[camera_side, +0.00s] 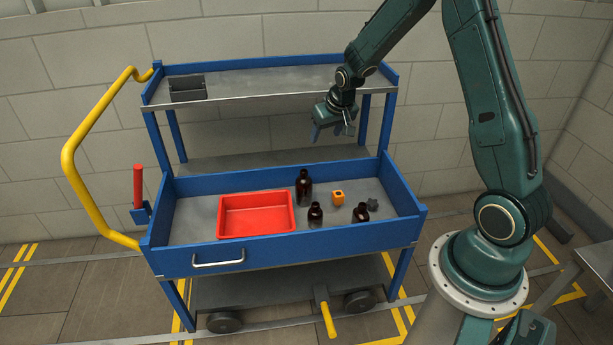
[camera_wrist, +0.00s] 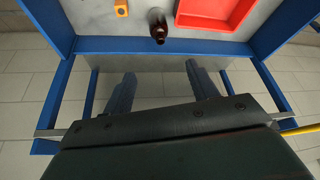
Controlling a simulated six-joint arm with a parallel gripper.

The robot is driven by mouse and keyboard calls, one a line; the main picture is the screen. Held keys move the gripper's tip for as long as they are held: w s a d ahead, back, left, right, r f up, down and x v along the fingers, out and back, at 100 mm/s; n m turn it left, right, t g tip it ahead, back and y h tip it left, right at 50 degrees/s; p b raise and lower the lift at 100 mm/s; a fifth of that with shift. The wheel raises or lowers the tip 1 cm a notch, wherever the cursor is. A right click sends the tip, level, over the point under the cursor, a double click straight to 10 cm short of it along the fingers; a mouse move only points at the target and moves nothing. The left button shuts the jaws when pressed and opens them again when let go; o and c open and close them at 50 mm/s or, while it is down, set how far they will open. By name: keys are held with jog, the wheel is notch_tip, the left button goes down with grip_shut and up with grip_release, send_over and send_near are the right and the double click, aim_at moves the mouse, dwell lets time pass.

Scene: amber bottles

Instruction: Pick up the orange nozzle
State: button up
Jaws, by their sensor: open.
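The orange nozzle (camera_side: 338,198) sits on the grey floor of the cart's blue-walled tray, right of the tall amber bottle. It looks like a small block with a dark spot on it. It also shows at the top left of the wrist view (camera_wrist: 121,8). My gripper (camera_side: 332,133) hangs above the back of the tray, well above the nozzle and apart from it. In the wrist view its two fingers (camera_wrist: 160,74) are spread with nothing between them.
A tall amber bottle (camera_side: 304,188) and two smaller ones (camera_side: 315,215) (camera_side: 360,212) stand near the nozzle. A small dark grey piece (camera_side: 373,204) lies to the right. A red bin (camera_side: 256,231) is at the left. The upper shelf (camera_side: 260,84) overhangs behind, carrying a dark box (camera_side: 188,88).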

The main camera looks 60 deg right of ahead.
jog(key=d+f+m, duration=0.1)
jog(key=d+f, duration=0.4)
jog(key=f, duration=0.5)
jog(key=m, duration=0.1)
send_near(338, 194)
jog(key=r, duration=0.2)
jog(key=shift+a+f+g+h, duration=0.25)
jog(key=shift+a+g+h, duration=0.05)
jog(key=shift+a+g, duration=0.1)
jog(key=shift+d+f, duration=0.1)
jog(key=shift+x, duration=4.2)
jog(key=shift+w+f, duration=0.1)
jog(key=shift+x, duration=2.45)
jog(key=shift+w, duration=0.1)
jog(key=c, duration=1.1)
